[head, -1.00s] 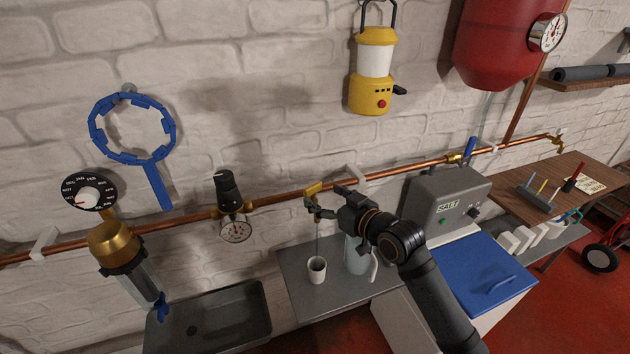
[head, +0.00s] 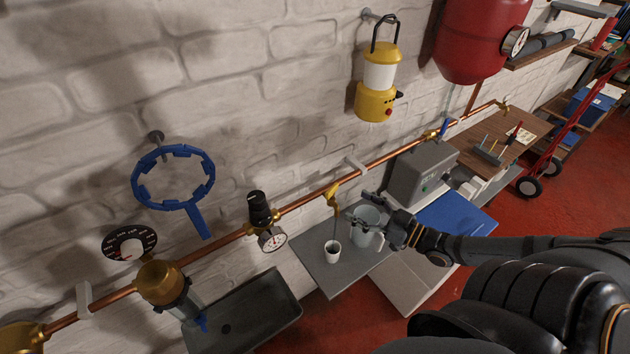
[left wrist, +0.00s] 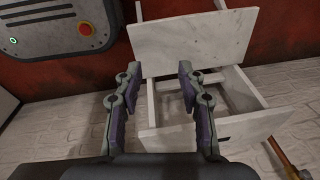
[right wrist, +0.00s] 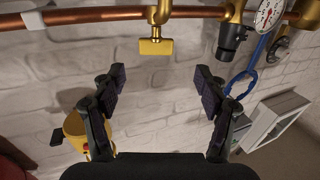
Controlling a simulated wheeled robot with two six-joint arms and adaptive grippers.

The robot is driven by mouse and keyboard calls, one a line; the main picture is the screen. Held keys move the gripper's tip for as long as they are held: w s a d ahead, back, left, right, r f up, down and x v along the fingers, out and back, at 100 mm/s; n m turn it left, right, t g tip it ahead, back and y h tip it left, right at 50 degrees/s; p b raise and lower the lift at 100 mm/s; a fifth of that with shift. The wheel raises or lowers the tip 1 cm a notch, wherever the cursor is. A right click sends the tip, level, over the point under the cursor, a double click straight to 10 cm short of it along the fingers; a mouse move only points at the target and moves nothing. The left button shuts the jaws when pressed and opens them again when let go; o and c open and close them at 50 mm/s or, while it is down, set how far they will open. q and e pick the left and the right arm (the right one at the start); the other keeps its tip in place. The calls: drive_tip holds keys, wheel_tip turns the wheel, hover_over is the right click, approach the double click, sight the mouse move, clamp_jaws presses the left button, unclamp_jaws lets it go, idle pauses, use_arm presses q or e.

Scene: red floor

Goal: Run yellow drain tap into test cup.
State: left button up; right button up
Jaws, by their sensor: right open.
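The yellow drain tap (head: 333,197) hangs below the copper pipe in the head view. Its yellow handle (right wrist: 155,47) lies crosswise in the right wrist view. The white test cup (head: 332,251) stands upright on the grey counter below the tap. A thin line shows between spout and cup, but I cannot tell clearly whether water runs. My right gripper (head: 368,208) is open and empty to the right of the tap, apart from it; its spread fingers (right wrist: 161,85) face the handle. My left gripper (left wrist: 158,72) is open and empty, away from the tap.
A pale jug (head: 366,222) stands beside the cup, close to my right gripper. A pressure gauge (head: 272,239) and black knob sit left of the tap. The grey salt unit (head: 420,172) stands right. White drawers (left wrist: 190,45) lie before my left gripper.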

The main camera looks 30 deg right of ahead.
sight(334, 191)
drive_tip(key=b+x, duration=0.3)
drive_tip(key=f+b+x, duration=0.1)
drive_tip(key=b+x, duration=0.1)
drive_tip(key=shift+w+d+b, duration=0.1)
drive_tip(key=shift+w+b, duration=0.2)
drive_tip(key=shift+w, duration=0.1)
drive_tip(key=b+x, duration=0.2)
drive_tip(key=x, duration=0.1)
drive_tip(key=shift+r, duration=0.2)
drive_tip(key=shift+w+r+b, duration=0.25)
drive_tip(key=shift+w+b, duration=0.1)
use_arm(q)
wheel_tip(334, 191, down, 8)
drive_tip(key=d, duration=0.2)
drive_tip(key=shift+s+d, duration=0.2)
drive_tip(key=shift+s, duration=0.2)
use_arm(e)
drive_tip(key=shift+r, duration=0.1)
use_arm(q)
drive_tip(key=shift+d+f, duration=0.1)
use_arm(e)
drive_tip(key=shift+w, duration=0.1)
